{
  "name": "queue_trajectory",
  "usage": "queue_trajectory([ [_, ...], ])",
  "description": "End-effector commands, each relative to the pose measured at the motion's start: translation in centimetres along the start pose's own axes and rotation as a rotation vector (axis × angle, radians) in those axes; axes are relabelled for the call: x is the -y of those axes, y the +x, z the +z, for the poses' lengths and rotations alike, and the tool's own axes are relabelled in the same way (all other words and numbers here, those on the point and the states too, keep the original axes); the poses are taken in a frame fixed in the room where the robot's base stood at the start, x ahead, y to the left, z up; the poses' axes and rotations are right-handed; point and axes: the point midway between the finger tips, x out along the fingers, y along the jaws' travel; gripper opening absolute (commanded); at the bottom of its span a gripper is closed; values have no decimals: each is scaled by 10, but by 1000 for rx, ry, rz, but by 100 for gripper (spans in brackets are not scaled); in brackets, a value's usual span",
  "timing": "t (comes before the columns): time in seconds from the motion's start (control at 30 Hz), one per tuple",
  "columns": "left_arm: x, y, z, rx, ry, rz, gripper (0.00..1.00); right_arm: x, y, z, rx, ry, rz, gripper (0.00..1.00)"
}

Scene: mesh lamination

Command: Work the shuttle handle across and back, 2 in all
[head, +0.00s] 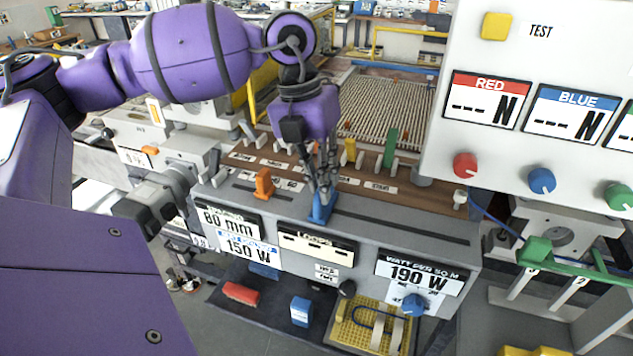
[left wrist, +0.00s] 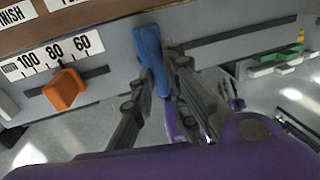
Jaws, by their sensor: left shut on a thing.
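The blue shuttle handle (head: 320,209) stands at the left end of the long dark slot (head: 410,228) on the grey machine's front ledge. My left gripper (head: 322,186) reaches down from above and is shut on it. In the left wrist view the blue handle (left wrist: 150,58) shows between the fingers of my left gripper (left wrist: 160,72), upper part clear and lower part partly hidden by them. The slot runs off to the right of the handle and is clear there. My right gripper is in neither view.
An orange slider (head: 264,184) sits in a shorter slot just left of the handle. Green and yellow levers (head: 391,147) stand on the wooden strip behind. A white control panel (head: 540,110) with coloured knobs overhangs at the right. A lower shelf holds a red brush (head: 241,293).

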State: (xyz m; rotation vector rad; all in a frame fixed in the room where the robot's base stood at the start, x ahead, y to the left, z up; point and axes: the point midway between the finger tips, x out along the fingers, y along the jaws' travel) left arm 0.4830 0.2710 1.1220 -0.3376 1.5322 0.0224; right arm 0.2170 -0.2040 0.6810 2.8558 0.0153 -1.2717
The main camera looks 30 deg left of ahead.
Motion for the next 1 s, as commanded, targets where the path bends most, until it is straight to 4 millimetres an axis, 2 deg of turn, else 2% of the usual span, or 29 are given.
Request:
queue_trajectory([
  [0.3, -5, -3, 0, -1, -3, 14, 0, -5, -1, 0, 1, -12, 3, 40],
  [0.33, -5, -3, 0, 0, -4, 14, 18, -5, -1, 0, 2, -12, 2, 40],
  [0.43, -5, -2, 0, -1, -3, 13, 31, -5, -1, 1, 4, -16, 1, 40],
  [0.47, -4, -2, 0, -1, -3, 13, 32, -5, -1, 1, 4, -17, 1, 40],
  [0.77, -3, -2, 0, -1, -2, 9, 32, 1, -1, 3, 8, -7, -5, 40],
  [0.87, -3, -10, 0, 1, -2, 9, 32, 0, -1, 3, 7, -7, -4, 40],
  [1.0, -3, -33, 1, 3, -3, 8, 32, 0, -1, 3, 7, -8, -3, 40],
])
